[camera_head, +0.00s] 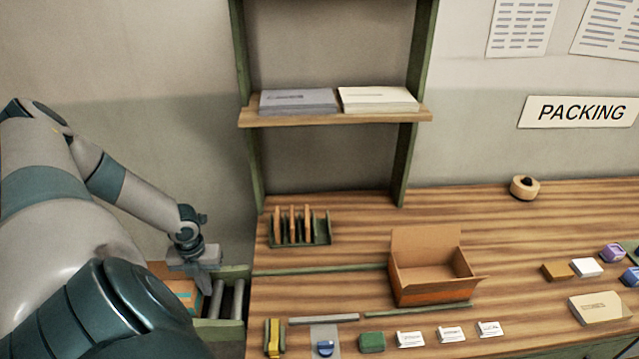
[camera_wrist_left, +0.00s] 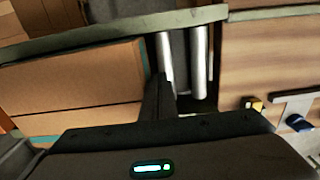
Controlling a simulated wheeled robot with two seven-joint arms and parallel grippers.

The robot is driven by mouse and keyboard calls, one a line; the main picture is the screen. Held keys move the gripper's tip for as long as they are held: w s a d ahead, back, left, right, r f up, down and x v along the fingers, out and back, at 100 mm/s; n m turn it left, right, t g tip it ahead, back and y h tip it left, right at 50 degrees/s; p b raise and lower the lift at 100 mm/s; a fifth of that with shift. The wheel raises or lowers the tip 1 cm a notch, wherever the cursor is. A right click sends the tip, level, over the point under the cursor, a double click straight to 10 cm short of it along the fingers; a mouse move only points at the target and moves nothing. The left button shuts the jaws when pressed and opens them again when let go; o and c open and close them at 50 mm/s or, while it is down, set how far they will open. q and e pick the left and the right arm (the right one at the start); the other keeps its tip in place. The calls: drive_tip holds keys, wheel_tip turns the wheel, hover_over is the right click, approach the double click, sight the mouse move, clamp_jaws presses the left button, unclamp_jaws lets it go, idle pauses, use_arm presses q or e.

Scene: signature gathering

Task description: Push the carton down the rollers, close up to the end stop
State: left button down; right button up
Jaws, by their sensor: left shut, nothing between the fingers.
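The brown carton (camera_head: 178,289) sits on the roller track at the lower left, partly hidden by my left arm. A teal label shows on it. In the left wrist view the carton (camera_wrist_left: 75,85) fills the left side. Bare rollers (camera_head: 238,298) show to its right, also in the left wrist view (camera_wrist_left: 199,60). My left gripper (camera_head: 207,286) is shut and empty, pointing down at the carton's right end. In the left wrist view its fingers (camera_wrist_left: 160,88) are close beside that end; I cannot tell whether they touch. I cannot make out the end stop. My right gripper is not in view.
Green rails (camera_head: 222,325) border the rollers. The wooden bench (camera_head: 350,230) to the right holds an open box (camera_head: 430,278), a rack (camera_head: 300,230), a tape roll (camera_head: 524,187) and several small items. A shelf post (camera_head: 247,110) rises behind the gripper.

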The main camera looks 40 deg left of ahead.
sight(167, 287)
use_arm(q)
drive_tip(key=shift+s+a, duration=1.45)
drive_tip(key=shift+s, duration=0.2)
drive_tip(key=shift+s+a, duration=1.4)
drive_tip(key=shift+s, duration=0.3)
drive_tip(key=shift+s+a, duration=1.45)
drive_tip(key=shift+s, duration=0.2)
drive_tip(key=shift+w+d, duration=0.85)
drive_tip(key=shift+w, duration=0.1)
drive_tip(key=shift+r, duration=0.15)
drive_tip(key=shift+r, duration=5.9)
